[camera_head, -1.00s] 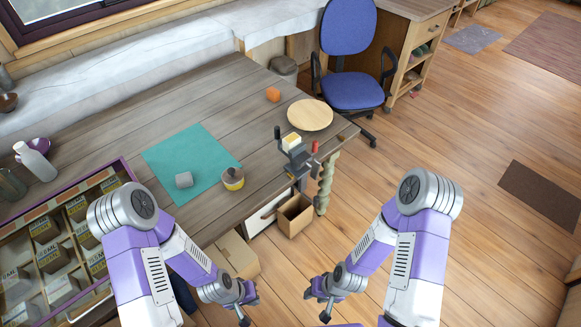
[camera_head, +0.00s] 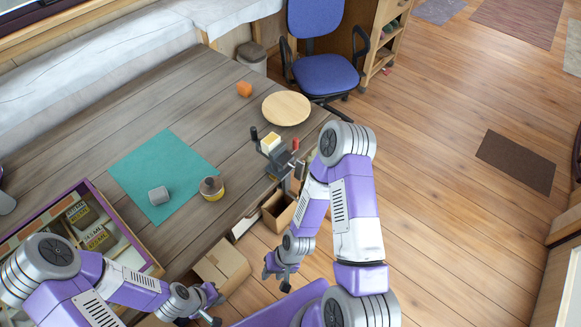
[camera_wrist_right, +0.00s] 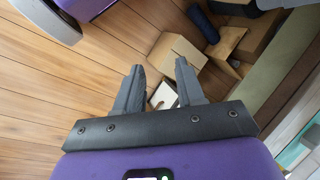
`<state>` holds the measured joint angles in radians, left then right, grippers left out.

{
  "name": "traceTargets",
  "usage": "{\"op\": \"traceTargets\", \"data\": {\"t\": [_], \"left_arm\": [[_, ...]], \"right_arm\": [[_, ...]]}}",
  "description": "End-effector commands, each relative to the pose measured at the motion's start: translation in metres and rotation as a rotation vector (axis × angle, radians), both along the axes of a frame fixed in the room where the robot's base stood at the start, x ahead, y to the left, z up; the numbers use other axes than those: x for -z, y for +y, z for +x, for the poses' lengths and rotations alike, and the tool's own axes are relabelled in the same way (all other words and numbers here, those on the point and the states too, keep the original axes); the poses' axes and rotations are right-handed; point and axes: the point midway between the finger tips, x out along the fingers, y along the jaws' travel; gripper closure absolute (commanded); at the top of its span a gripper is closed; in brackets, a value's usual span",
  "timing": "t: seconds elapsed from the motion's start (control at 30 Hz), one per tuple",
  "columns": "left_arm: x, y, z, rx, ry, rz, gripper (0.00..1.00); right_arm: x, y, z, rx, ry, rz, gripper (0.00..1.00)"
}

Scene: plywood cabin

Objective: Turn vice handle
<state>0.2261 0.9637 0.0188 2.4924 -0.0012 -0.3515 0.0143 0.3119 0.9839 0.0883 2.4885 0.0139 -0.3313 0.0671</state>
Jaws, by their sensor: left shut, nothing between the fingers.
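The vice (camera_head: 280,162) is grey and stands clamped at the table's right edge. A pale yellow block (camera_head: 270,142) sits at its top. A dark crank-like handle (camera_head: 255,135) rises on its left side, and a red knob (camera_head: 295,144) shows on its right. My right gripper (camera_head: 278,278) is in front of and below the vice, clear of the table edge, touching nothing; in the right wrist view its two fingers (camera_wrist_right: 159,75) are apart and empty. My left gripper (camera_head: 213,313) is shut and empty at the bottom, far from the vice.
A round wooden board (camera_head: 286,108), an orange block (camera_head: 244,89), a teal mat (camera_head: 150,170), a grey cylinder (camera_head: 158,196) and a yellow-and-brown pot (camera_head: 212,188) are on the table (camera_head: 120,125). Cardboard boxes (camera_head: 222,265) stand below its edge. A blue chair (camera_head: 325,75) is behind.

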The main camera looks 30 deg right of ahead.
Motion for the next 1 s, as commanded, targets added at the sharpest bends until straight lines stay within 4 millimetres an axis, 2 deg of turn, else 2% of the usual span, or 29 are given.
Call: {"op": "traceTargets", "data": {"t": [0.1, 0.23, 0.33, 0.47, 0.57, 0.67, 0.8, 1.0], "left_arm": [[0.012, -0.001, 0.001, 0.001, -0.002, -0.001, 1.00], [0.024, -0.001, 0.001, 0.001, -0.002, -0.001, 1.00], [0.032, -0.001, 0.001, 0.001, -0.002, -0.001, 1.00], [0.043, -0.001, 0.001, 0.001, -0.002, -0.001, 1.00], [0.052, -0.001, 0.001, 0.001, -0.002, -0.001, 1.00], [0.060, -0.001, 0.001, 0.001, -0.002, -0.001, 1.00], [0.070, -0.001, 0.001, 0.001, -0.002, -0.001, 1.00], [0.082, -0.001, 0.001, 0.001, -0.002, -0.001, 1.00]], "right_arm": [[0.009, 0.014, -0.004, 0.189, 0.105, 0.114, 0.62], [0.006, 0.034, 0.003, 0.434, 0.236, 0.276, 0.62], [-0.002, 0.042, 0.019, 0.622, 0.331, 0.409, 0.62], [-0.020, 0.037, 0.048, 0.860, 0.436, 0.592, 0.62], [-0.037, 0.021, 0.074, 1.034, 0.504, 0.744, 0.62], [-0.055, -0.008, 0.100, 1.196, 0.558, 0.904, 0.62], [-0.082, -0.063, 0.126, 1.386, 0.600, 1.123, 0.62], [-0.115, -0.143, 0.138, 1.567, 0.610, 1.388, 0.62]]}}
